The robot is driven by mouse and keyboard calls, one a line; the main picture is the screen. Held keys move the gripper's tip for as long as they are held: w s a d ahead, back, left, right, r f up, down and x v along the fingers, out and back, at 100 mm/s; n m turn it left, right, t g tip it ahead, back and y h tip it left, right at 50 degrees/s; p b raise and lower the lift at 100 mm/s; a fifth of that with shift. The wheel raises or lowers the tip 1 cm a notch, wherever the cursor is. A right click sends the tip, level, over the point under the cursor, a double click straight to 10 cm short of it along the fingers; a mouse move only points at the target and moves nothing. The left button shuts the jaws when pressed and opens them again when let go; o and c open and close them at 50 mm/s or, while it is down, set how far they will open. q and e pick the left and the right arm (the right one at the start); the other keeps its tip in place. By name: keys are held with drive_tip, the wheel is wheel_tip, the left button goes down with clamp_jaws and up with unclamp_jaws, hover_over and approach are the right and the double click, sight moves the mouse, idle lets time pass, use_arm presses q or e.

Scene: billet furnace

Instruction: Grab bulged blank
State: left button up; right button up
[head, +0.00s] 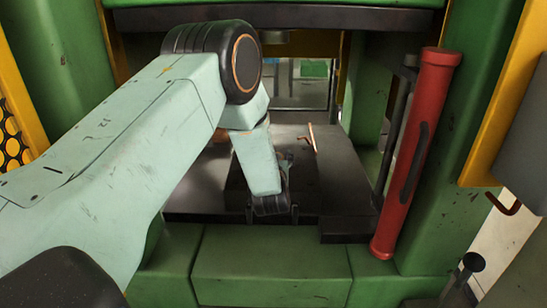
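My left arm reaches into the green press from the left, and its dark wrist hangs low over the dark press bed (340,185). My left gripper (286,168) is mostly hidden behind that wrist and forearm, so I cannot see its fingers or anything between them. A small reddish patch shows beside the forearm there; I cannot tell whether it is a blank. A thin copper-coloured bar (312,138) stands tilted on the bed, just right of and beyond the wrist. No bulged blank is clearly visible. My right gripper is not in view.
A red cylinder (415,155) leans along the right side of the opening, with a dark rod beside it. Green press columns (455,150) bound both sides. A yellow frame with a hook (503,204) is at far right. The bed's right part is bare.

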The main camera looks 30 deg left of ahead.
use_arm(q)
drive_tip(key=shift+w+a+f, duration=0.15)
drive_tip(key=shift+w+a, duration=0.05)
drive_tip(key=shift+w, duration=0.2)
drive_tip(key=shift+c, duration=0.2)
drive_tip(key=shift+c, duration=0.7)
drive_tip(key=c, duration=0.5)
clamp_jaws()
